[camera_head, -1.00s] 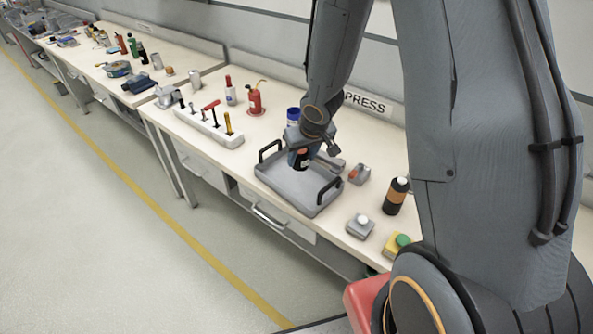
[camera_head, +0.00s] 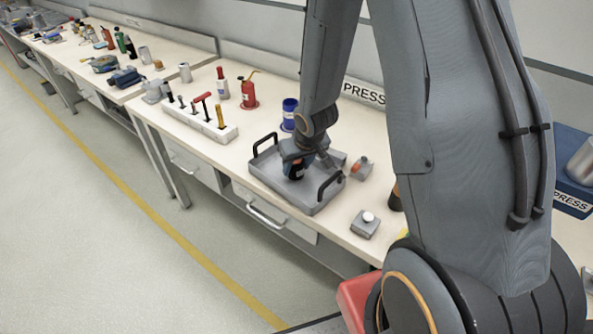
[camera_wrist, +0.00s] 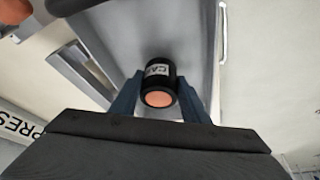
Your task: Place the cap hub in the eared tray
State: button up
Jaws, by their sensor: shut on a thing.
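The cap hub (camera_wrist: 158,84) is a short black cylinder with a copper-coloured end face and a white label reading "CA…". My gripper (camera_wrist: 160,95) is shut on it, with a blue finger on each side. The eared tray (camera_head: 279,190) is a shallow grey tray with two black upright handles, on the bench in the head view; its grey floor fills much of the wrist view (camera_wrist: 190,30). My gripper (camera_head: 296,172) is over the inside of the tray and holds the hub low there. Whether the hub touches the tray floor I cannot tell.
A white tool rack (camera_head: 197,122) stands left of the tray. A red oil can (camera_head: 249,93) and a blue can (camera_head: 289,113) stand behind. A grey box with a white button (camera_head: 365,224) and an orange-marked grey part (camera_head: 361,167) are to the right.

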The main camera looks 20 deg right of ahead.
jog(key=shift+f, duration=0.45)
jog(key=shift+f, duration=0.2)
jog(key=o, duration=1.3)
